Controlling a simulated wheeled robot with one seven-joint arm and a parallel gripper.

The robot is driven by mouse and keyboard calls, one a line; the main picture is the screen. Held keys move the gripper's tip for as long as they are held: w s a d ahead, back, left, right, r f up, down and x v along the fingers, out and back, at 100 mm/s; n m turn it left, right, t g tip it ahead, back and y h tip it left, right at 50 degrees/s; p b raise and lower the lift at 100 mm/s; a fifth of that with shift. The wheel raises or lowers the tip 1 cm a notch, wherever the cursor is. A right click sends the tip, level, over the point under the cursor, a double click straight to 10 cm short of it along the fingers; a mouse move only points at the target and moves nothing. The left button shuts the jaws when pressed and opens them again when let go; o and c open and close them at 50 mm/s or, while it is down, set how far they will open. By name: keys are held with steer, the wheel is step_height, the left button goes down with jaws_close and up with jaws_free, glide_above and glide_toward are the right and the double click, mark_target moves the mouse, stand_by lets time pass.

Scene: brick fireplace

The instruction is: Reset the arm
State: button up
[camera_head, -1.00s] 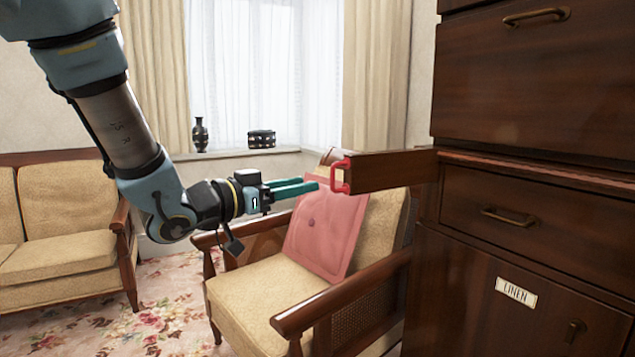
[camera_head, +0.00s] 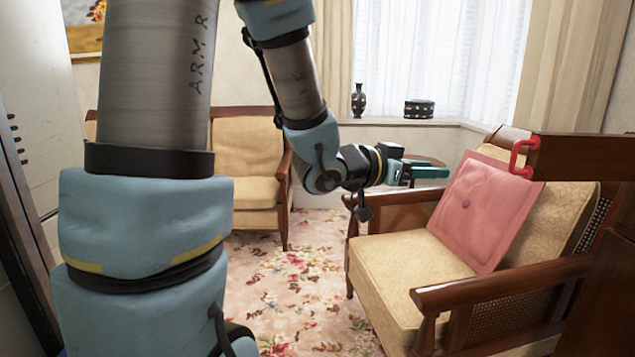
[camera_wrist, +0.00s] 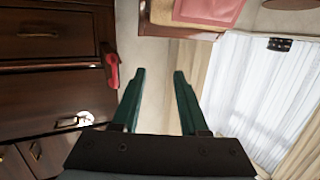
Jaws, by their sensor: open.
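My gripper (camera_head: 430,169) has teal fingers and is open and empty. In the head view it hangs in the air to the left of a pulled-out wooden drawer (camera_head: 585,158) with a red handle (camera_head: 523,158). A clear gap lies between the fingertips and the handle. In the wrist view my gripper (camera_wrist: 158,75) shows both fingers spread with nothing between them. The red handle (camera_wrist: 112,72) shows just left of the fingers there, and the dark cabinet (camera_wrist: 45,60) fills the left side.
An armchair (camera_head: 400,268) with a pink cushion (camera_head: 485,210) stands below and right of my gripper. A second seat (camera_head: 245,160) stands behind my arm. A black vase (camera_head: 358,100) and a dark round box (camera_head: 419,109) sit on the sill. Flowered carpet (camera_head: 290,290) lies open between the seats.

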steer(key=w+a+f+n+t+y, duration=0.1)
steer(key=w+a+f+n+y, duration=0.1)
steer(key=a+f+n+y, duration=0.3)
steer(key=w+a+f+t+y, duration=0.1)
steer(key=w+a+f+y, duration=0.15)
steer(key=a, duration=0.55)
steer(key=w+a+f+n+y, duration=0.3)
steer(key=a+y, duration=0.1)
steer(key=a, duration=0.2)
steer(key=s+a+f+n+g+y, duration=0.3)
steer(key=s+a+f+n+g, duration=0.25)
steer(key=s+a, duration=0.6)
steer(key=w+p+v, duration=0.3)
steer(key=p+v, duration=1.5)
steer(key=p, duration=0.1)
steer(key=shift+d+r+m+g, duration=0.35)
steer(key=shift+d+r+g, duration=0.05)
steer(key=shift+g, duration=0.05)
steer(key=shift+o, duration=0.4)
